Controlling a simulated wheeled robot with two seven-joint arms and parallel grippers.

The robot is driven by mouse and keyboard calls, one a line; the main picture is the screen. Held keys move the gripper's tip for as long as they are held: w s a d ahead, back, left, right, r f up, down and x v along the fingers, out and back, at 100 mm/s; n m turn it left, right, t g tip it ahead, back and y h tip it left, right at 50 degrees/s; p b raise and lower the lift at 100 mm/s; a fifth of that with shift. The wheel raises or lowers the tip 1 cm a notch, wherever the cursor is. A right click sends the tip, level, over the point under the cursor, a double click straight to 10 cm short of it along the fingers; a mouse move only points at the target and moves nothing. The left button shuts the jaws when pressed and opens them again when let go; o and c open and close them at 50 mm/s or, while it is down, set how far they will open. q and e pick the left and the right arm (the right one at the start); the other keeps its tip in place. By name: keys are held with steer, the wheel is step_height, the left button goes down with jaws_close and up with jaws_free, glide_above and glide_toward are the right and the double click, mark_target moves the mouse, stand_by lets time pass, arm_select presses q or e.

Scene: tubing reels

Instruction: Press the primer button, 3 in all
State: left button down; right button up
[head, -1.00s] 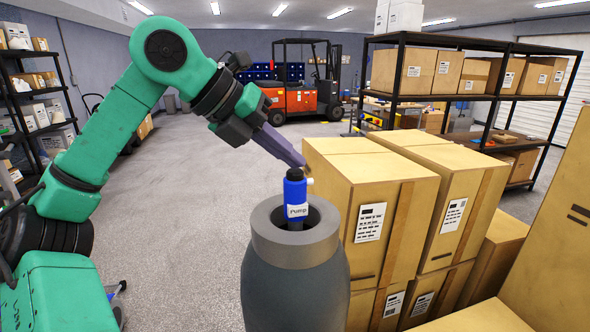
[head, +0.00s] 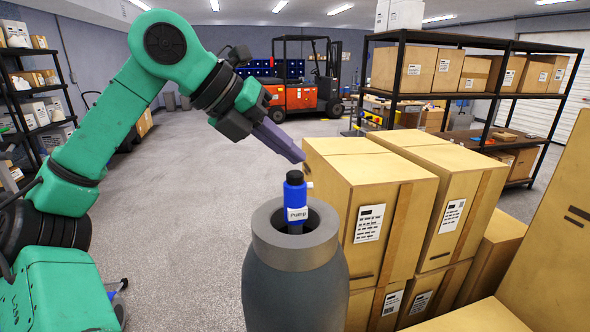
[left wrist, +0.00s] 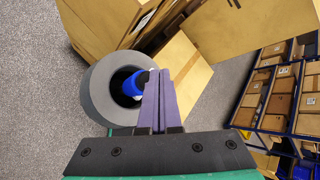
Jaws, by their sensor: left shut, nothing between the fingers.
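A blue pump (head: 295,199) with a black top and a white "Pump" label stands upright in the opening of a dark grey rounded stand (head: 296,285). A small pale knob shows at the pump's right side, near its top. My left gripper (head: 303,157) is shut and empty, its purple fingers a little above the pump's black top and apart from it in the head view. In the left wrist view the shut fingers (left wrist: 166,75) partly cover the blue pump (left wrist: 132,86) inside the grey ring (left wrist: 96,92). My right gripper is in neither view.
Stacked cardboard boxes (head: 380,195) stand close to the right of the stand. A black shelf (head: 452,97) with boxes is behind them. An orange forklift (head: 300,95) is at the back. The floor left of the stand is clear.

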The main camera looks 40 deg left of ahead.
arm_select(q)
steer(key=shift+r, duration=0.1)
step_height(320, 180, up, 5)
steer(key=p, duration=0.4)
steer(key=shift+p, duration=0.4)
stand_by(1.9)
step_height(320, 180, up, 4)
steer(key=p, duration=0.6)
glide_above(289, 175)
step_height(289, 175, down, 9)
steer(key=b, duration=0.9)
steer(key=shift+b, duration=0.35)
stand_by(0.8)
steer(key=shift+f+b, duration=0.45)
steer(key=shift+f, duration=0.05)
